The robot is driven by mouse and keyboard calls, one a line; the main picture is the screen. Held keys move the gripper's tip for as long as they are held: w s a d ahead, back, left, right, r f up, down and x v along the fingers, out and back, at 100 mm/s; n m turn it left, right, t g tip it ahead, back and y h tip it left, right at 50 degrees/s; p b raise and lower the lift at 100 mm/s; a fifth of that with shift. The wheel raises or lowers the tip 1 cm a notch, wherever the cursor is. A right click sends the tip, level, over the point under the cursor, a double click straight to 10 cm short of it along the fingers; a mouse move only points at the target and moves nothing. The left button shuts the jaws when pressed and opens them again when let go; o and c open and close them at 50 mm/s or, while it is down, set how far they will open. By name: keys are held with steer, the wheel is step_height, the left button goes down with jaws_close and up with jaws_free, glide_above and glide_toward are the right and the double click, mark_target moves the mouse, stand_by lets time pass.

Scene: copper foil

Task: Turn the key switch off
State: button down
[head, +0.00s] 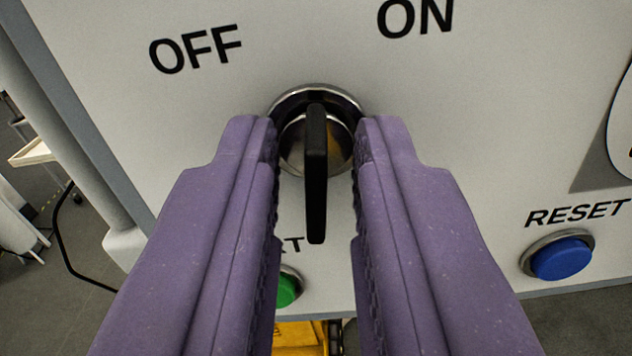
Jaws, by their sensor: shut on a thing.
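The key switch (316,170) is on a pale panel in the head view, with a black key in a round metal collar (318,95). The key stands nearly upright in the picture, below and between the OFF label (196,50) and the ON label (415,18). My gripper (316,140) has purple fingers, one on each side of the switch. It is shut on the key switch, with the fingertips at the sides of the metal collar. Gaps show between the fingers and the black key.
A blue RESET button (561,258) is at the right of the panel. A green button (288,288) is below the switch, partly hidden by my left finger. A yellow object (298,338) shows below the panel. Grey floor (45,320) lies at the lower left.

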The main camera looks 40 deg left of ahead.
steer(key=n+b, duration=0.3)
steer(key=n, duration=0.1)
steer(key=shift+f+b, duration=0.15)
steer(key=shift+b, duration=0.2)
steer(key=shift+n+b, duration=1.05)
steer(key=shift+n, duration=0.65)
steer(key=c, duration=1.3)
jaws_free()
steer(key=v, duration=0.7)
steer(key=shift+s+d+p, duration=0.25)
steer(key=shift+s+p, duration=0.1)
steer(key=shift+p, duration=0.05)
